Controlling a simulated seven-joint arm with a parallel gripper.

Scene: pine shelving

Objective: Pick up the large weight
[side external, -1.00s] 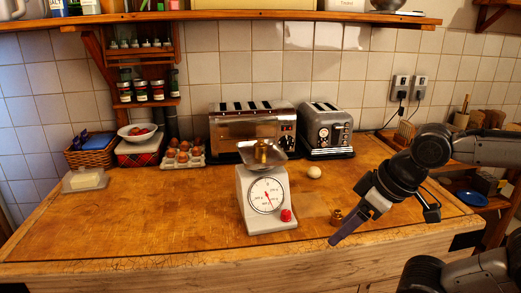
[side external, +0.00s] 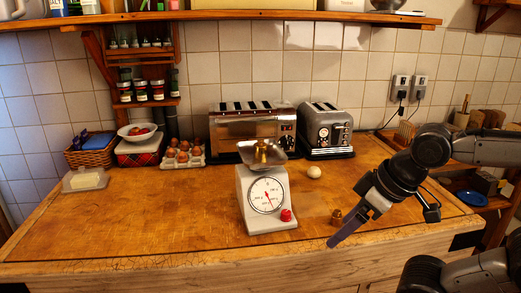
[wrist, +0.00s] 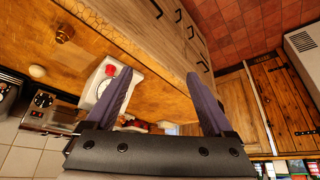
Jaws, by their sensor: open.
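A larger brass weight (side external: 262,152) stands in the metal pan on top of the white kitchen scale (side external: 253,213). A smaller brass weight (side external: 336,216) stands on the wooden counter to the right of the scale; it also shows at upper left in the wrist view (wrist: 65,33). My gripper (side external: 331,243) points down and left near the counter's front edge, right of the scale and apart from both weights. In the wrist view my gripper (wrist: 160,78) has its two fingers wide apart with nothing between them. The left finger hides part of the scale; the larger weight is not visible there.
Two toasters (side external: 252,130) (side external: 327,130) stand behind the scale. A round pale object (side external: 314,172) lies on the counter right of the scale. Eggs in a tray (side external: 183,157) and a butter dish (side external: 84,181) are at left. The left front counter is clear.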

